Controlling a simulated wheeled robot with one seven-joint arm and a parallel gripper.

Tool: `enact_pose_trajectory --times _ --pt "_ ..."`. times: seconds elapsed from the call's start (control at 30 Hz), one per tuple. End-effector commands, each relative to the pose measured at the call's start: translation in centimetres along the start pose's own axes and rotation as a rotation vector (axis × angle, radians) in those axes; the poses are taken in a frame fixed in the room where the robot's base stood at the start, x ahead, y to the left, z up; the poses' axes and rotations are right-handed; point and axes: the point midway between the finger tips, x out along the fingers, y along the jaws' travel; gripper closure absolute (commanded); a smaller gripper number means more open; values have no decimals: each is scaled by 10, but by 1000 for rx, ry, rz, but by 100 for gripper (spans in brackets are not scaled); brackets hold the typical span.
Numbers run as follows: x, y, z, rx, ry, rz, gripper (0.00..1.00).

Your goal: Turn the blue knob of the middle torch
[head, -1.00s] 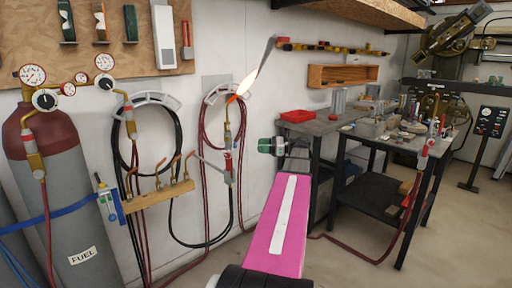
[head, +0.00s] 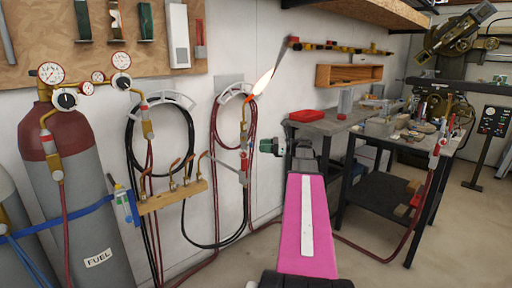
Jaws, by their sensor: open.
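The torch that I take as the middle one (head: 244,160) hangs on the white wall, inside a loop of dark red hose. My gripper (head: 263,146) is small in the head view, to the right of this torch, at the far end of my pink arm. It is open and seems empty. It looks apart from the torch, but I cannot judge the depth.
A fuel cylinder (head: 85,215) with gauges stands at the left. A wooden block (head: 172,198) with copper tips sits left of the torch. A cluttered workbench (head: 392,140) with another torch (head: 438,150) stands at right. Hoses hang down to the floor.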

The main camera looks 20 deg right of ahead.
Motion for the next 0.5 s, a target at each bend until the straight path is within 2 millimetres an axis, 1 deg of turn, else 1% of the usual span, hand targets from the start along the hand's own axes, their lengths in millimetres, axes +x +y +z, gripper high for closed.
enact_pose_trajectory --times 0.03,0.2,0.33,0.5 --pt "10 1 0 0 0 2 46" --pt "30 0 0 0 0 1 46" --pt "38 0 0 0 0 0 46" --pt "40 0 0 0 0 -1 46"
